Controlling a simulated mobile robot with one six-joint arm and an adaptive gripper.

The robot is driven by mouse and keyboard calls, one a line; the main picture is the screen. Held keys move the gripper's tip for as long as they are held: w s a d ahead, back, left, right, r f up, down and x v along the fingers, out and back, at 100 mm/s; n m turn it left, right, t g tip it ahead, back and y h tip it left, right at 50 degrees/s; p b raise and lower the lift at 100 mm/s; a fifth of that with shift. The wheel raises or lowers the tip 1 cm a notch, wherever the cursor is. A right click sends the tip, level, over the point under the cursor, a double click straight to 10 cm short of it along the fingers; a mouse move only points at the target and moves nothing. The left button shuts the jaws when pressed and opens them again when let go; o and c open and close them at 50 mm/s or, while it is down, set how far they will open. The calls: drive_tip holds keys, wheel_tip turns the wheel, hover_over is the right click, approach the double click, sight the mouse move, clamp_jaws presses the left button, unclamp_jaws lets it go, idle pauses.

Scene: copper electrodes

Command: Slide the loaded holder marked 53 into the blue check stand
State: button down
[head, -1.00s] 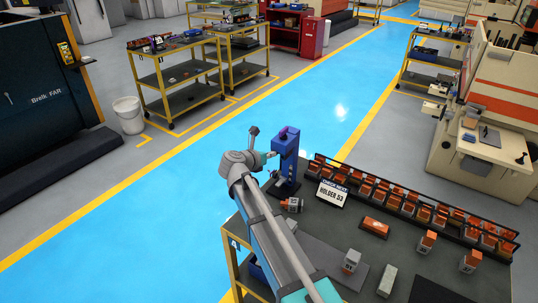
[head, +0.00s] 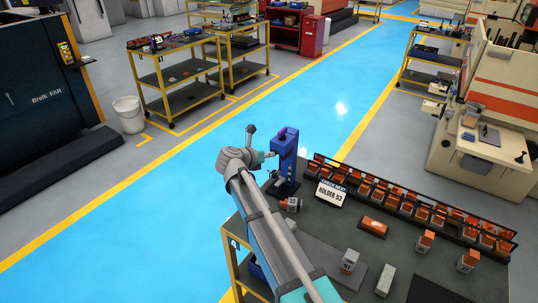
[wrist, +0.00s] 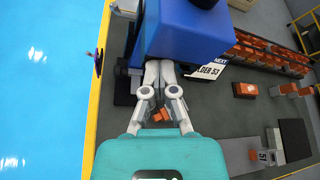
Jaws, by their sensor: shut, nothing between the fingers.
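The blue check stand (head: 285,150) stands upright at the table's far left corner; it also fills the top of the wrist view (wrist: 187,28). My gripper (wrist: 158,66) is shut and empty, its fingertips close against the lower front of the stand. In the head view my arm's end hides part of that area. A grey and orange holder (head: 291,204) lies on the table in front of the stand; in the wrist view its orange part (wrist: 160,115) shows between my finger linkages. I cannot read a 53 on any holder, nor tell whether one sits in the stand.
A sign reading HOLDER 53 (head: 331,192) stands right of the stand. A long black rack (head: 410,200) of orange electrodes runs along the table's far edge. Loose holders (head: 349,260), an orange block (head: 373,227) and a grey block (head: 385,280) lie on the dark table.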

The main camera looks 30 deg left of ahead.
sight(271, 140)
drive_tip(key=shift+w+a+r+n+t+h+p, duration=0.15)
drive_tip(key=shift+w+a+r+n+t, duration=0.2)
drive_tip(key=shift+r, duration=0.45)
drive_tip(key=shift+w+a+r+n+t+h+p, duration=0.1)
drive_tip(key=shift+w+r+n+t+h, duration=0.25)
drive_tip(key=shift+r, duration=0.5)
drive_tip(key=shift+w+a+r+n+t+p, duration=0.1)
drive_tip(key=shift+w+a+r+n+t, duration=0.3)
drive_tip(key=shift+r, duration=0.4)
drive_tip(key=shift+s+d+r+h, duration=0.1)
drive_tip(key=shift+s+r+h, duration=0.2)
drive_tip(key=shift+r, duration=0.15)
drive_tip(key=shift+w+d+f, duration=0.1)
drive_tip(key=shift+w+d, duration=0.2)
drive_tip(key=shift+w, duration=0.05)
drive_tip(key=shift+s+a+n, duration=0.1)
drive_tip(key=shift+s+n, duration=0.15)
drive_tip(key=shift+n, duration=0.15)
drive_tip(key=shift+r+t, duration=0.3)
drive_tip(key=shift+s+a+r+n+t+h+p, duration=0.1)
drive_tip(key=shift+a+r+n+t+h+p, duration=0.2)
drive_tip(key=shift+r+n, duration=0.45)
drive_tip(key=shift+w+a+r+n+t+h+p, duration=0.1)
drive_tip(key=shift+a+r+n+t+h+p, duration=0.15)
drive_tip(key=shift+r+n, duration=0.45)
drive_tip(key=shift+s+a+r+n+t+h+p, duration=0.1)
drive_tip(key=shift+a+r+n+t+h+p, duration=0.2)
drive_tip(key=shift+r+n, duration=0.45)
